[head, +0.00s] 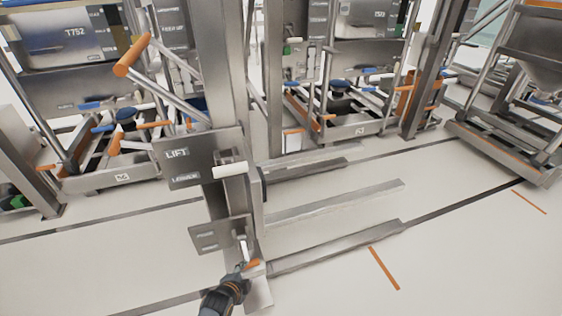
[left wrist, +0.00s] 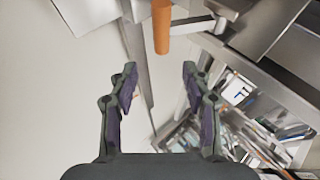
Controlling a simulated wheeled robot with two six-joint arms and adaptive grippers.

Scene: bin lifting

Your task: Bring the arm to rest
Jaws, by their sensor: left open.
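My left gripper (head: 242,270) is low in the head view, at the foot of the lift column, next to a small orange handle (head: 251,265). The left wrist view shows my left gripper (left wrist: 160,82) with its two dark fingers spread and nothing between them. An orange cylindrical handle (left wrist: 161,27) stands just beyond the fingertips, apart from them. My right gripper is in neither view.
The steel lift column (head: 222,80) carries a "LIFT" plate (head: 198,157) and a lower plate (head: 220,234). Long metal forks (head: 335,248) reach right along the floor. Steel frames with bins (head: 75,38) stand behind. The pale floor (head: 470,265) is clear at front right.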

